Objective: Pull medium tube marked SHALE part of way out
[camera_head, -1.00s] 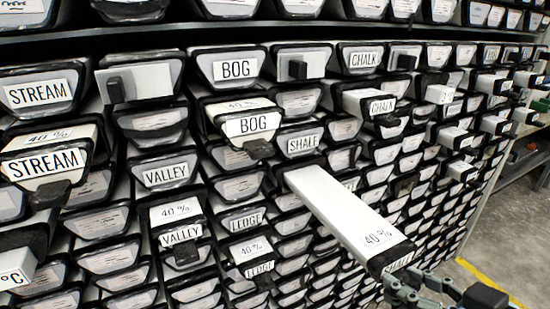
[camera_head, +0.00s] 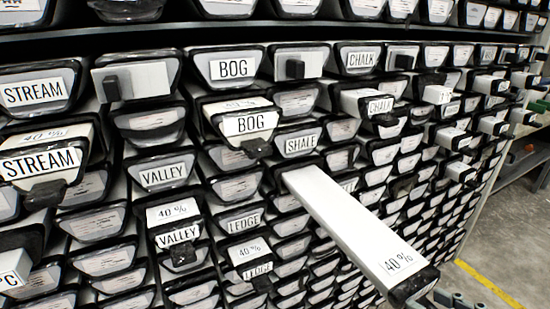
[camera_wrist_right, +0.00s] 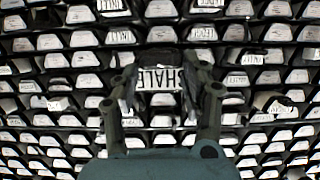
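The long white medium tube marked SHALE (camera_head: 345,225) sticks far out of its slot in the rack. Its near end has a "40 %" mark on top and a black end cap. In the right wrist view its SHALE label (camera_wrist_right: 159,78) appears upside down between my fingers. My right gripper (camera_wrist_right: 163,62) is open, with fingers apart on either side of that end. Contact with the tube is hard to judge. In the head view only a bit of the right gripper shows at the bottom edge. A smaller SHALE tube (camera_head: 300,143) sits flush above. My left gripper is not in view.
Neighbouring tubes marked BOG (camera_head: 248,124), CHALK (camera_head: 366,103), VALLEY (camera_head: 176,220) and LEDGE (camera_head: 250,258) jut out slightly with black handles. The rack is packed with rows of tubes. Open floor (camera_head: 470,288) with a yellow line lies to the right.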

